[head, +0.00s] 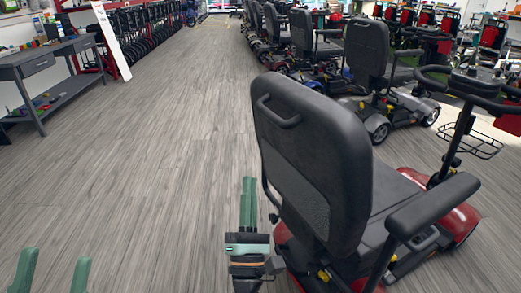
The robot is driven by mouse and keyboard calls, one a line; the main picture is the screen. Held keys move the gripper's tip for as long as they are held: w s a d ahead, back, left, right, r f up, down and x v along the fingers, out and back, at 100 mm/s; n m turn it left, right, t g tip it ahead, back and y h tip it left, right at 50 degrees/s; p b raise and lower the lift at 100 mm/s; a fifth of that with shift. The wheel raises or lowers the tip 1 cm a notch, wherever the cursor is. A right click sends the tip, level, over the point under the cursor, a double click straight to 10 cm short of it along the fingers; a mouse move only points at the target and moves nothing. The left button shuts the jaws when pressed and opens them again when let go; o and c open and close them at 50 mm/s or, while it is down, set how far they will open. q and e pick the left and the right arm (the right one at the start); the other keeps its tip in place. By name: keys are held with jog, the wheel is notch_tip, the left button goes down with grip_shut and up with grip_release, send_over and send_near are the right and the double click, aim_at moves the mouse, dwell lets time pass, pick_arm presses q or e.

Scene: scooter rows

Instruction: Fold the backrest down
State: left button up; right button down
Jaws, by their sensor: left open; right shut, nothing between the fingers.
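The black backrest (308,150) of the nearest scooter stands upright, leaning slightly, with a grab handle (277,112) high on its rear face. Its scooter has a black seat (385,200), an armrest (433,205) and red bodywork (462,222). My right gripper (249,186) points forward just left of the backrest's lower left edge. Its green fingers are together with nothing between them; I cannot tell whether they touch the scooter. My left gripper (52,268) is at the bottom left corner, its green fingers apart and empty, well away from the backrest.
More scooters, one with a grey-black seat (367,47), stand in a row beyond. A grey workbench (50,62) and a leaning white board (110,38) are at the left. The wood floor (150,150) between is clear.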

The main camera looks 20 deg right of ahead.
jog(key=s+d+r+p+x, duration=0.1)
jog(key=x, duration=1.1)
jog(key=shift+s+d+r, duration=0.25)
jog(key=shift+s+r, duration=0.05)
jog(key=shift+r, duration=0.1)
jog(key=shift+d+r, duration=0.1)
